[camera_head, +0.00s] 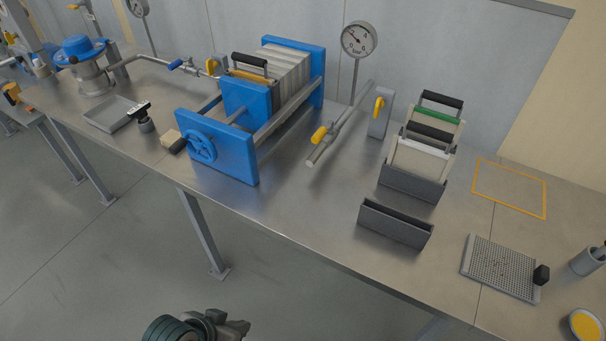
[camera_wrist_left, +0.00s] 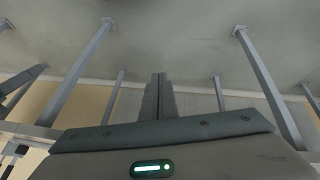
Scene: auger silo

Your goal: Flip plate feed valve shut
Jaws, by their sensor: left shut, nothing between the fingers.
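A pipe runs from the blue-topped vessel (camera_head: 76,50) to the blue plate press (camera_head: 240,100). A valve with a blue lever (camera_head: 176,64) sits on this pipe, its lever lying roughly along the pipe. Yellow levers show behind the press (camera_head: 211,66), on the pipe right of it (camera_head: 319,134) and on a grey post (camera_head: 379,107). No label shows which one is the plate feed valve. My left gripper (camera_head: 240,327) is low in front of the table, far from all of them. In the left wrist view its fingers (camera_wrist_left: 160,95) are together and empty. My right gripper is out of view.
On the steel table are a shallow tray (camera_head: 112,125), a plate rack (camera_head: 412,182), an empty dark holder (camera_head: 395,226) and a perforated mat (camera_head: 492,268). Pressure gauges stand at the back. The floor between my gripper and the table's front edge is clear.

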